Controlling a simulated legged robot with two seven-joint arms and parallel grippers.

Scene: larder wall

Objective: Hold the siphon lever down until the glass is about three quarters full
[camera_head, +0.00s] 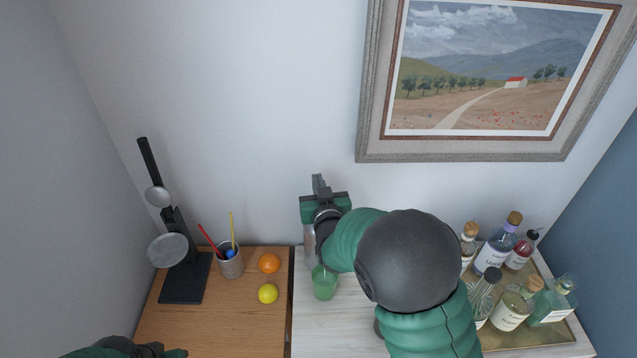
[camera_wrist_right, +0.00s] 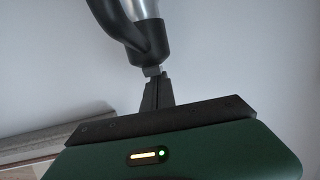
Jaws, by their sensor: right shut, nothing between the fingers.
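The siphon (camera_head: 309,241) stands on the white board, a silver body mostly hidden behind my right gripper and arm. The green glass (camera_head: 324,289) stands just in front of it, partly under my arm; its fill level cannot be told. My right gripper (camera_head: 318,184) is shut and empty over the siphon's top. In the right wrist view, its closed fingers (camera_wrist_right: 155,80) meet or overlap the siphon's dark head (camera_wrist_right: 150,48); whether they touch is unclear. The lever cannot be made out surely. My left gripper (camera_head: 175,353) barely shows at the bottom left edge.
A black press stand (camera_head: 184,282), a cup with colored sticks (camera_head: 231,266), an orange (camera_head: 269,263) and a lemon (camera_head: 268,293) are on the wooden board at left. Several bottles stand on a tray (camera_head: 552,335) at right. A framed painting (camera_head: 470,157) hangs behind.

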